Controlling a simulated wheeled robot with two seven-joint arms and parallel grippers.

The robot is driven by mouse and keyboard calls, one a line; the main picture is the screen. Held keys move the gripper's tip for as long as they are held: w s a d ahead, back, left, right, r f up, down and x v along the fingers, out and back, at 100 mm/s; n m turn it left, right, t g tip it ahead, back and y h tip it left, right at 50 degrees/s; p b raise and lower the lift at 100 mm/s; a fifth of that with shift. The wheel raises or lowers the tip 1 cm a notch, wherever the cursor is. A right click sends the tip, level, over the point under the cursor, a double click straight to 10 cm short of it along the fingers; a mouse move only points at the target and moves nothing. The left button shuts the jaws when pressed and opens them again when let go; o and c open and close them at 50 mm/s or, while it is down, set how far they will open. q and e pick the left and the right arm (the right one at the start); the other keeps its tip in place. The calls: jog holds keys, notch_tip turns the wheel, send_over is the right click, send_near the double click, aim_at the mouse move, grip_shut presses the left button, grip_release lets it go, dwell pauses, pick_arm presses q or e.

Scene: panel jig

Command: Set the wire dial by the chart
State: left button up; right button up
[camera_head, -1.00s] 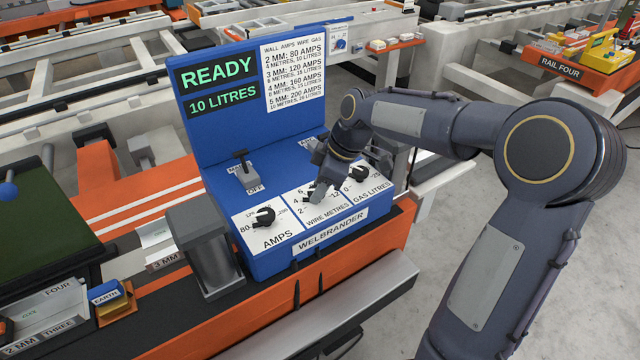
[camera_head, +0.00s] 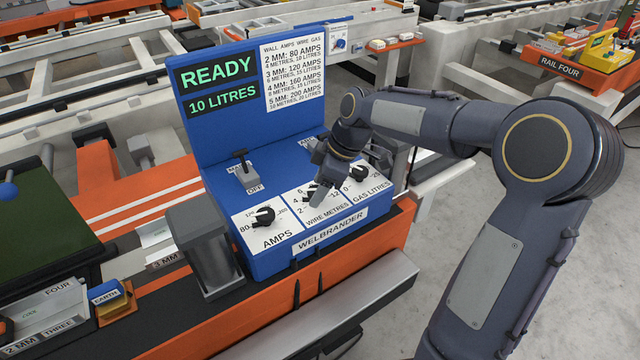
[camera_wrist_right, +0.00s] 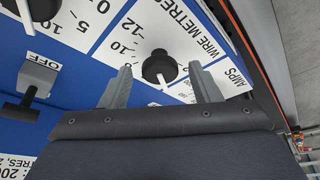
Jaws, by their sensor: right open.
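The blue welder panel carries a row of dials. The wire metres dial plate (camera_head: 326,219) is in the middle, and its knob is hidden behind my right gripper (camera_head: 316,197) in the head view. In the right wrist view the black wire knob (camera_wrist_right: 159,66) with a white pointer sits between the open fingers of my right gripper (camera_wrist_right: 163,88), apart from both. The amps knob (camera_head: 264,216) is to the left and the gas knob (camera_head: 358,173) to the right. The wall chart (camera_head: 293,74) lists amps, metres and litres by plate thickness. My left gripper is not in view.
The display (camera_head: 217,88) reads READY and 10 LITRES. A lever switch (camera_head: 243,170) stands above the amps dial by an OFF label. A grey block (camera_head: 199,240) stands left of the panel.

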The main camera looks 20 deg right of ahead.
jog(key=v, duration=0.7)
jog(key=shift+r, duration=0.35)
jog(key=shift+s+d, duration=0.1)
jog(key=shift+s, duration=0.1)
jog(key=s+a+f+m+t+p, duration=0.1)
jog(key=s+a+m+p, duration=0.1)
jog(key=s+m, duration=0.4)
jog(key=s+a+f+m+t+p, duration=0.1)
jog(key=s+a+m, duration=0.3)
jog(key=s, duration=1.3)
jog(key=f+m+t, duration=0.1)
jog(key=m, duration=0.2)
jog(key=shift+s+p, duration=0.2)
jog(key=shift+p, duration=0.2)
jog(key=shift+a, duration=0.1)
